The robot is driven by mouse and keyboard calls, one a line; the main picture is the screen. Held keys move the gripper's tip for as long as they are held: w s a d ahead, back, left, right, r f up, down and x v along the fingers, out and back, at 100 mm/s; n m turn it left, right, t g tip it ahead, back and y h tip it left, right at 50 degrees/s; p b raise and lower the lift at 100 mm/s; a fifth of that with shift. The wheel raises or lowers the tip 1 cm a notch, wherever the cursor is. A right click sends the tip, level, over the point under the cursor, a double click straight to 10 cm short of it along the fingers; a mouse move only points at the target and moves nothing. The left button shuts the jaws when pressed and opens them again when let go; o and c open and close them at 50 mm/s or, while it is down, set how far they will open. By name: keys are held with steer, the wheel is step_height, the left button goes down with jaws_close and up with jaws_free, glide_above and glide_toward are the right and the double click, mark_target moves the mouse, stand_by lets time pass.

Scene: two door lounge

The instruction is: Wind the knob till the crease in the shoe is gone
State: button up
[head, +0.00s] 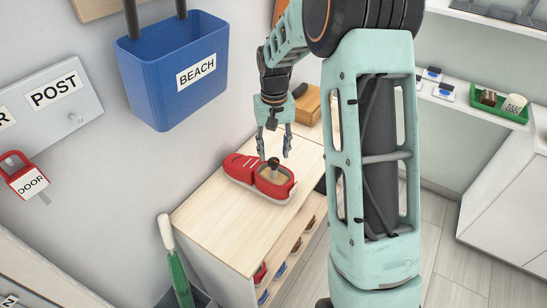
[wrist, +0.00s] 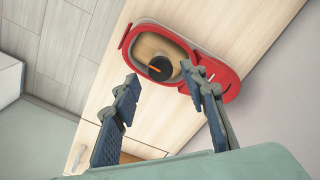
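A red shoe (head: 240,167) with a pale sole lies on the wooden cabinet top. Its toe points left in the head view, and it also shows in the wrist view (wrist: 226,79). A tan wooden insert (wrist: 144,46) fills its opening. A dark round knob (head: 273,162) stands up from the insert; in the wrist view the knob (wrist: 160,68) bears an orange line. My gripper (head: 274,155) is open and empty above the knob, fingers pointing down, one to each side of it in the picture. I cannot make out a crease clearly.
The shoe stands on the light cabinet top (head: 218,215), clear in front. A wooden block (head: 307,103) sits behind. A blue BEACH bin (head: 178,73) hangs on the wall at left. A green tray (head: 500,105) is far right.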

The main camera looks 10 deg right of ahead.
mark_target(274, 160)
steer(key=shift+f, duration=1.8)
jaws_close()
